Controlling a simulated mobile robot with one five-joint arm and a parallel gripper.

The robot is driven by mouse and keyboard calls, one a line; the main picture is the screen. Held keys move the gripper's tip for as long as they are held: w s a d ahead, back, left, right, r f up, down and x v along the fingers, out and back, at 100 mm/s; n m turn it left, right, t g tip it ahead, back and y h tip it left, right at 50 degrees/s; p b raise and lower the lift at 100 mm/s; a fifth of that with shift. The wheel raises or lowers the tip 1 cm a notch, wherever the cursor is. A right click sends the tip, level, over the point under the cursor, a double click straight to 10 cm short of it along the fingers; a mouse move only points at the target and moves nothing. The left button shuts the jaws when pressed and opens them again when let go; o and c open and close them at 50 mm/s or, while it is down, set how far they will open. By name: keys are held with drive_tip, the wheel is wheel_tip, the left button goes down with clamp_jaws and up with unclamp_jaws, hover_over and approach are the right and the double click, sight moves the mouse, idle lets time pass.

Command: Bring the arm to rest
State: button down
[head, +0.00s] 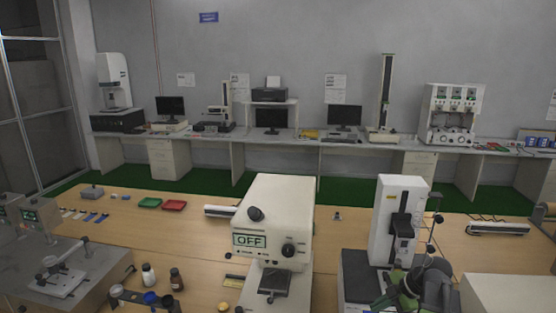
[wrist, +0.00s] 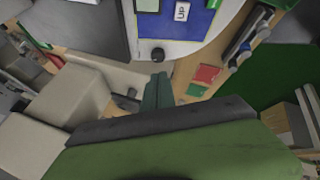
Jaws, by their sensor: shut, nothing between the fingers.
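My gripper (wrist: 158,80) shows in the wrist view as two dark green fingers together, with nothing between them. A broad green and black part of my own arm fills the bottom of that view. In the head view my folded arm, green and dark grey, is at the lower right, in front of a white upright instrument (head: 391,215). The fingertips cannot be made out clearly there. The fingers point toward a white device with a blue panel (wrist: 190,20) marked UP; I cannot tell how far away it is.
A white tester (head: 277,215) reading OFF stands mid-table, left of the upright instrument. Bottles (head: 148,274), a green tray (head: 150,203) and a red tray (head: 174,206) lie farther left. Bare wooden tabletop (head: 335,240) shows between the machines. A long bench with instruments lines the back wall.

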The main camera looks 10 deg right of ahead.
drive_tip(key=s+a+f+m+g+h+b, duration=0.1)
drive_tip(key=a+f+m+g+h+b, duration=0.2)
drive_tip(key=a, duration=1.1)
drive_tip(key=s+a+f+m+g, duration=0.1)
drive_tip(key=a+f+m, duration=0.25)
drive_tip(key=a, duration=1.05)
drive_tip(key=d+m, duration=0.1)
drive_tip(key=m, duration=0.3)
drive_tip(key=d+m+h, duration=0.1)
drive_tip(key=d+m, duration=0.1)
drive_tip(key=m, duration=0.2)
drive_tip(key=s+d+f+m+h, duration=0.1)
drive_tip(key=m, duration=0.3)
drive_tip(key=shift+d+m, duration=0.2)
drive_tip(key=shift+m, duration=0.05)
